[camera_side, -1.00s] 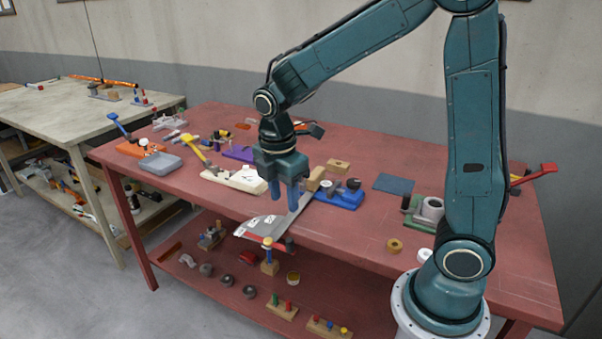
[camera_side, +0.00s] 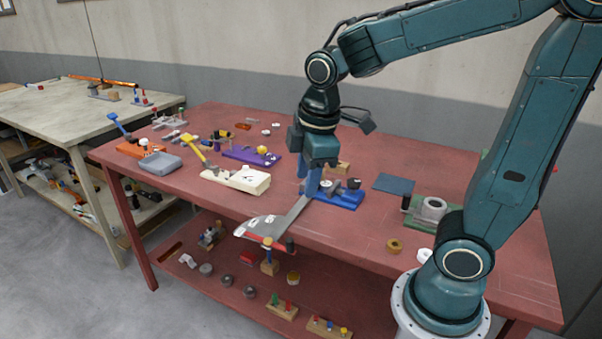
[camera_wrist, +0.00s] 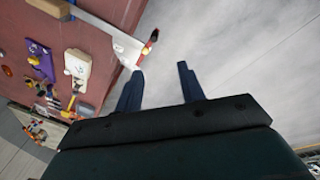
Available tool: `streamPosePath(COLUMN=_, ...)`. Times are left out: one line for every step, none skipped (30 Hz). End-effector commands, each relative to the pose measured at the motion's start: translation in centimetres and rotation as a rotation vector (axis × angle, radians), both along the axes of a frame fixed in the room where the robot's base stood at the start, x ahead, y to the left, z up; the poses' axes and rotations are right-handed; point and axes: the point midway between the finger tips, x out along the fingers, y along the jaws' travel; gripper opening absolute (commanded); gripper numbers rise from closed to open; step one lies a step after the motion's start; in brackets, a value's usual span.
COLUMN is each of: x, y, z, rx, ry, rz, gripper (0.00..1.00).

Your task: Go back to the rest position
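A grey fan-shaped plate with a long arm (camera_side: 262,226) juts over the table's front edge, just left of and below the fingers. Its pale plate with a red edge also shows in the wrist view (camera_wrist: 127,46).
A cream block with a yellow handle (camera_side: 240,180) and a purple base (camera_side: 250,156) stand left of my gripper. A green-based fixture with a grey ring (camera_side: 432,209) stands to the right. The space above the table is open.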

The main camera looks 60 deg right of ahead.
Motion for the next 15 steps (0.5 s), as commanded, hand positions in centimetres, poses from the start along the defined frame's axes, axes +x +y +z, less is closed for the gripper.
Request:
streamPosePath(x=-0.8, y=0.1, z=0.6, rx=0.013, ry=-0.027, rz=-0.046, gripper=0.39)
streamPosePath(x=-1.2, y=0.1, z=0.9, rx=0.023, ry=-0.041, rz=-0.076, gripper=0.39)
streamPosePath(x=-1.7, y=0.1, z=1.3, rx=0.035, ry=-0.060, rz=-0.115, gripper=0.39)
streamPosePath(x=-2.1, y=0.2, z=1.5, rx=0.045, ry=-0.072, rz=-0.145, gripper=0.39)
streamPosePath(x=-2.6, y=0.2, z=1.8, rx=0.055, ry=-0.086, rz=-0.175, gripper=0.39)
streamPosePath(x=-3.1, y=0.3, z=2.1, rx=0.069, ry=-0.105, rz=-0.215, gripper=0.39)
streamPosePath(x=-3.5, y=0.3, z=2.3, rx=0.080, ry=-0.118, rz=-0.244, gripper=0.39)
streamPosePath(x=-3.9, y=0.4, z=2.5, rx=0.092, ry=-0.130, rz=-0.273, gripper=0.39)
streamPosePath(x=-4.5, y=0.4, z=2.8, rx=0.107, ry=-0.148, rz=-0.312, gripper=0.39)
streamPosePath(x=-4.9, y=0.5, z=2.9, rx=0.119, ry=-0.161, rz=-0.341, gripper=0.39)
streamPosePath(x=-5.3, y=0.5, z=3.1, rx=0.131, ry=-0.174, rz=-0.371, gripper=0.39)
streamPosePath(x=-5.9, y=0.6, z=3.3, rx=0.149, ry=-0.192, rz=-0.409, gripper=0.39)
streamPosePath(x=-6.3, y=0.6, z=3.4, rx=0.162, ry=-0.203, rz=-0.438, gripper=0.39)
streamPosePath(x=-6.7, y=0.7, z=3.5, rx=0.175, ry=-0.215, rz=-0.465, gripper=0.39)
streamPosePath(x=-7.2, y=0.7, z=3.7, rx=0.193, ry=-0.230, rz=-0.502, gripper=0.39)
